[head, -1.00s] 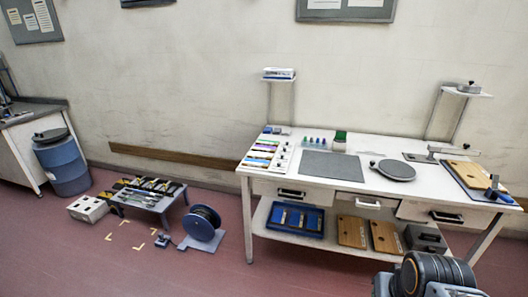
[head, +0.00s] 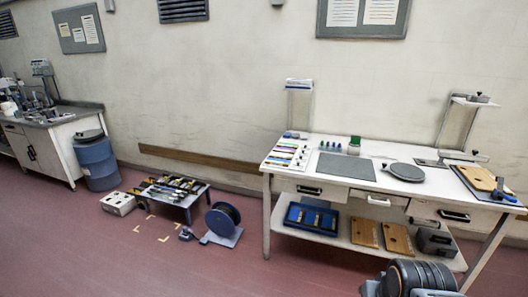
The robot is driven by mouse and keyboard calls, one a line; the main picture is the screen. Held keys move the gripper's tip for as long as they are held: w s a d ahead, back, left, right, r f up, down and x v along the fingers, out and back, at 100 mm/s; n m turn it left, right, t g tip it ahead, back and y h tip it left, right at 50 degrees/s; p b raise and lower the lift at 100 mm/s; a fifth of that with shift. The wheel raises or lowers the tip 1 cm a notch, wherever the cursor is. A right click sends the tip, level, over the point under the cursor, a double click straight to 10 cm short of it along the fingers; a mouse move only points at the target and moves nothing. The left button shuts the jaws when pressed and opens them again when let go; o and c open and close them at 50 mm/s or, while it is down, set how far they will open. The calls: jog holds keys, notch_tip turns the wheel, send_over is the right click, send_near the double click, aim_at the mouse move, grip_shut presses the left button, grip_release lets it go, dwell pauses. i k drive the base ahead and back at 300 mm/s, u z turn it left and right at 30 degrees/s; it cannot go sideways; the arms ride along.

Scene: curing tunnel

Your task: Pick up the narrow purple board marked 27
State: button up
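A white tray (head: 273,164) with several narrow coloured strips lies at the left end of the white workbench (head: 338,187). The strips are too small for me to read any marking, and I cannot tell which one is the purple board marked 27. A dark ribbed part of my own arm shows at the bottom right. My gripper is not in view.
A low table (head: 184,199) with several dark items stands on the floor left of the bench, beside a cable reel (head: 222,217). A blue drum (head: 98,164) stands farther left.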

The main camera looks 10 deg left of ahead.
aim_at(292, 151)
jog(key=u, duration=0.75)
jog(key=i, duration=0.9)
jog(key=u, duration=0.8)
jog(key=i, duration=2.15)
jog(key=z, duration=1.4)
jog(key=i, duration=0.75)
jog(key=z, duration=0.8)
